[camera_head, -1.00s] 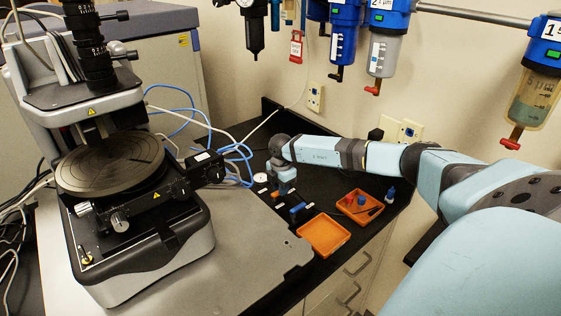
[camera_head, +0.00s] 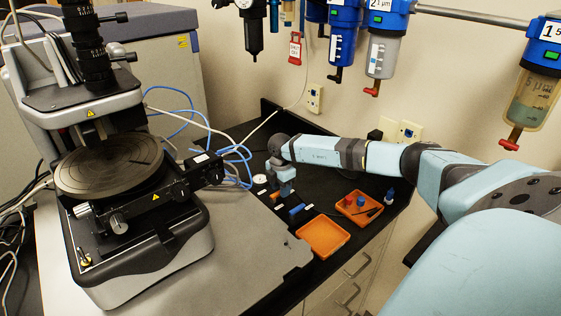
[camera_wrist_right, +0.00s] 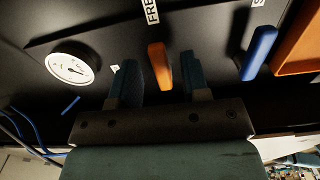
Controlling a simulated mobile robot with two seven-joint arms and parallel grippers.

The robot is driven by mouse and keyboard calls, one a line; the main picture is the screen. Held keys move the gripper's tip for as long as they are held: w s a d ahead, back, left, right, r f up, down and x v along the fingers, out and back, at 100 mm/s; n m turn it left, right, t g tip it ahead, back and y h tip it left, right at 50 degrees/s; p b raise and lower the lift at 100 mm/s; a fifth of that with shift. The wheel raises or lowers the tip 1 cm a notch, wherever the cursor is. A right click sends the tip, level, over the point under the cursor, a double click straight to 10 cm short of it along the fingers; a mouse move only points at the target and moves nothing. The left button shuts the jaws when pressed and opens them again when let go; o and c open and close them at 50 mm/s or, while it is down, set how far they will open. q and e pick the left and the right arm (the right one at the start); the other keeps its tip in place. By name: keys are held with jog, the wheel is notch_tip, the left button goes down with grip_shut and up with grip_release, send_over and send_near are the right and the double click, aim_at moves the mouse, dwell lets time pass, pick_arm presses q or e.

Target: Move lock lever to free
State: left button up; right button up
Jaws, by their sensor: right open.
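My right gripper (camera_wrist_right: 158,80) is open above the dark bench, with one finger on each side of an orange lever-like piece (camera_wrist_right: 160,66). I cannot tell whether either finger touches it. A white label (camera_wrist_right: 152,11) reading "FRE", its end cut off by the frame, lies just beyond the orange piece. A blue bar (camera_wrist_right: 260,52) stands to the right, outside the fingers, near another partly cut label. In the head view the right gripper (camera_head: 284,190) is small, and the blue bar (camera_head: 297,211) lies beside it. My left gripper is not in view.
A white dial gauge (camera_wrist_right: 72,68) lies left of the gripper in the wrist view. In the head view, an empty orange tray (camera_head: 323,236) and a second orange tray (camera_head: 346,213) with small parts sit to the right. The microscope-like instrument (camera_head: 110,170) and blue cables (camera_head: 237,152) are to the left.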

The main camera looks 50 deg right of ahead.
notch_tip(320, 180, up, 13)
jog(key=b, duration=0.2)
jog(key=shift+r, duration=0.15)
dwell(0.5)
